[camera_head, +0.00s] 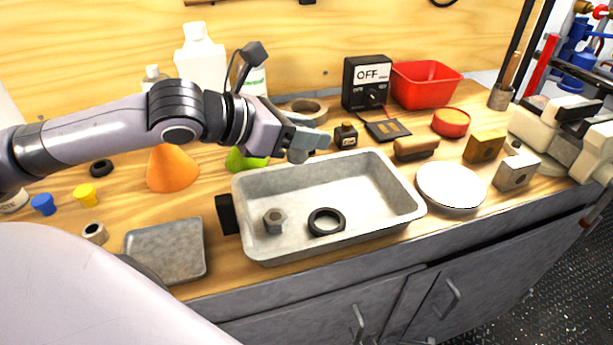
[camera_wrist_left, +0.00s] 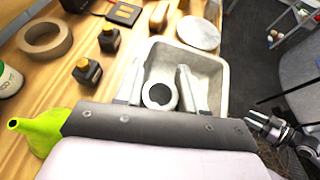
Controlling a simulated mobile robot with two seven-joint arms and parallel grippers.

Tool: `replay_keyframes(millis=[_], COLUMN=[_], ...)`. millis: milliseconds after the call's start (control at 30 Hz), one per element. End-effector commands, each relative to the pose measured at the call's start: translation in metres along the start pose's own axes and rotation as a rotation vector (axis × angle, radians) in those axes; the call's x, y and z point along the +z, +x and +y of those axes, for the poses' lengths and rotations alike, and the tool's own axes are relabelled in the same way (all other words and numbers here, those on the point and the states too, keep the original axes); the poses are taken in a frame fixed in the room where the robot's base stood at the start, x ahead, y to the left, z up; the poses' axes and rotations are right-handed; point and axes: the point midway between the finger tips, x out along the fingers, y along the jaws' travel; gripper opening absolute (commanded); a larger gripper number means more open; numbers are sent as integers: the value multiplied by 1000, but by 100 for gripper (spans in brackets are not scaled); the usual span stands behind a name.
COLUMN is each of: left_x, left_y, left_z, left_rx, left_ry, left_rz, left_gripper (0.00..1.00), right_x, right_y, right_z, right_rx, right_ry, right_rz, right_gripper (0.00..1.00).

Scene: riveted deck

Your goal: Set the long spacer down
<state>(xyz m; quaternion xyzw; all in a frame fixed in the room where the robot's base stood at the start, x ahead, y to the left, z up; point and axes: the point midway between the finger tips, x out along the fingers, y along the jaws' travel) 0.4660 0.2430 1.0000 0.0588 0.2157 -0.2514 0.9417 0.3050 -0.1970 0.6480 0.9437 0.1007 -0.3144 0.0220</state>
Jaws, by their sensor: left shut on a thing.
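My left gripper (camera_head: 300,143) reaches in from the left and is above the back left part of a grey metal tray (camera_head: 408,218). It is shut on the long spacer (camera_head: 297,156), a grey metal tube that hangs below the fingers. In the left wrist view, the spacer (camera_wrist_left: 159,96) shows end-on as a ring between the two fingertips (camera_wrist_left: 160,84). Its lower end appears clear of the tray floor, though the exact height is hard to tell.
A hex nut (camera_head: 275,221) and a black ring (camera_head: 326,221) lie in the tray; its right half is clear. A white round dish (camera_head: 451,187) stands close to its right. A small grey plate (camera_head: 166,250) lies left. A green funnel (camera_head: 243,160) is behind.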

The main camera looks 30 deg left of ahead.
Motion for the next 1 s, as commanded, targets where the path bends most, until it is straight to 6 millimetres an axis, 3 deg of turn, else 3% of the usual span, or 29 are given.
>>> replay_keyframes(millis=[33,267,533,1000], left_x=[-12,-25,-60,-65], left_y=[5,12,29,32], left_z=[0,0,0,0], left_rx=[-1,0,-1,0], left_ry=[-1,-1,-1,0], left_rz=[1,-3,0,-2], left_gripper=[0,0,0,0], right_x=[3,2,13,5], right_y=[4,5,13,11], right_z=[-1,-4,-3,-3], right_rx=[-3,-13,-15,-16], right_ry=[1,0,1,1], right_rz=[1,1,-6,4], right_gripper=[43,43,43,43])
